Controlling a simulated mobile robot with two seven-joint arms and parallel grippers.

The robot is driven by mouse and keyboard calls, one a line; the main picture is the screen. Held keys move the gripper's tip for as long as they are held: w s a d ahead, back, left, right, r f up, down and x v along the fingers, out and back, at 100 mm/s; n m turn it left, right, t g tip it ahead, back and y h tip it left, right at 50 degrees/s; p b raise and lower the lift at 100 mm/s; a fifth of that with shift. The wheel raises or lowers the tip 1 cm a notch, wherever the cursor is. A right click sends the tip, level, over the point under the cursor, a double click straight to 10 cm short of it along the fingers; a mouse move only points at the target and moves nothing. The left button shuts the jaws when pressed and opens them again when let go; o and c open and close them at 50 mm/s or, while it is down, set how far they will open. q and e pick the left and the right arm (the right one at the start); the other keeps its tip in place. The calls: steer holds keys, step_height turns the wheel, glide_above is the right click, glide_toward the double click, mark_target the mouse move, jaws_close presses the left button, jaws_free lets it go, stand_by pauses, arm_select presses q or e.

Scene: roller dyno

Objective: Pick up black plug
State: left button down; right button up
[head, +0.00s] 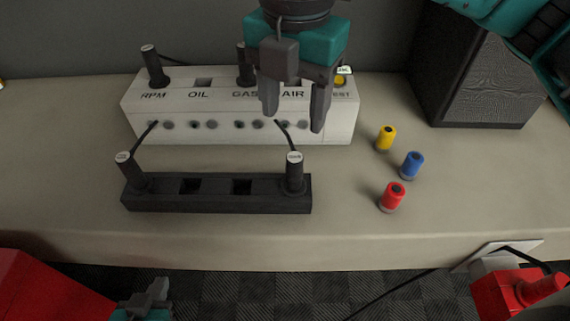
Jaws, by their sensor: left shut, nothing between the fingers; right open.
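Black plugs with pale tops stand upright in a black socket strip (215,202): one at its left end (127,172) and one at its right end (294,174). A black plug (154,67) stands at RPM on the white labelled box (210,133). Another (243,68) stands at GAS, partly hidden by my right gripper. My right gripper (294,119) is open and empty, pointing down in front of the box's AIR label, above and behind the strip's right plug. My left gripper (152,298) is shut and empty at the bottom left, below the bench edge.
Yellow (386,138), blue (412,165) and red (392,197) small cylinders stand on the bench (60,170) right of the strip. A dark speaker-like box (480,85) stands at the back right. Thin cables run from the strip plugs toward the white box. The bench's left side is clear.

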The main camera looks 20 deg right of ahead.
mark_target(295, 157)
steer(key=f, duration=0.6)
steer(key=shift+s+d, duration=0.1)
steer(key=shift+s, duration=0.1)
steer(key=shift+w+d+f, duration=0.1)
steer(key=shift+f, duration=3.1)
jaws_close()
